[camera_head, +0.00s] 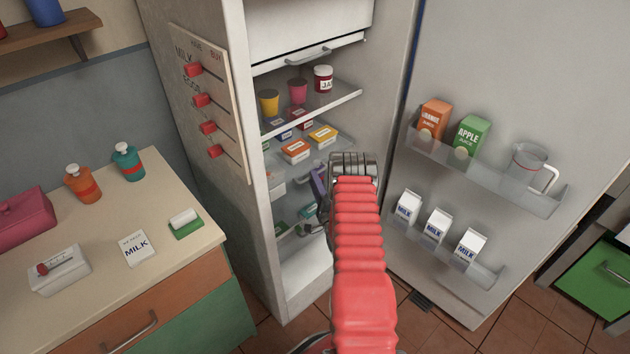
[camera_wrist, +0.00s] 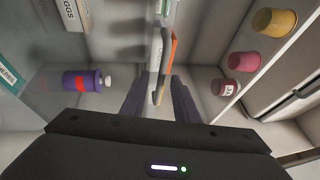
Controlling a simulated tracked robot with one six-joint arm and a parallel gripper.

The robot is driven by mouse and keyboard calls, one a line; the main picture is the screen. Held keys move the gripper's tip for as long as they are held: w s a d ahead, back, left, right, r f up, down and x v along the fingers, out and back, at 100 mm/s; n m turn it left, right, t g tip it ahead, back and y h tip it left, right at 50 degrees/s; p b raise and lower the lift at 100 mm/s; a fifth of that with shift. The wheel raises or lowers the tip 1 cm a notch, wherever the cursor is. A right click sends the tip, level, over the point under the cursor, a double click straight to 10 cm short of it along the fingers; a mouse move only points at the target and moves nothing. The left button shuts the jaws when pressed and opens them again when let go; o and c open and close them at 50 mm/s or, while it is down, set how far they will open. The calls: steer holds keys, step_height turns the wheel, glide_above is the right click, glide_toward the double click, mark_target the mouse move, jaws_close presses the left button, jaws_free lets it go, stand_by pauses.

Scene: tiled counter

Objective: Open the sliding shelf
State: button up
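The fridge stands open, with several glass shelves inside. The middle shelf (camera_head: 343,142) carries small boxes, and the upper shelf (camera_head: 345,97) carries cups and a jar. I cannot tell for sure which shelf slides. My gripper (camera_head: 318,182) is inside the fridge near the middle shelf's front, partly hidden by my red arm. In the wrist view my gripper's (camera_wrist: 159,98) two dark fingers are apart. An orange-edged box (camera_wrist: 170,60) and a white item (camera_wrist: 156,65) show edge-on beyond the gap between them. Whether a finger touches the shelf cannot be told.
The fridge door (camera_head: 520,80) is open at right, with juice cartons (camera_head: 472,135), a jug (camera_head: 527,168) and milk cartons (camera_head: 437,226) in its racks. A purple bottle (camera_wrist: 82,81) lies left of the fingers in the wrist view. A counter (camera_head: 110,235) stands at left.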

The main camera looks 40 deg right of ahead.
steer(key=shift+w+d, duration=0.15)
steer(key=shift+w, duration=0.2)
steer(key=shift+c, duration=0.3)
jaws_close()
steer(key=shift+s, duration=0.15)
stand_by(0.3)
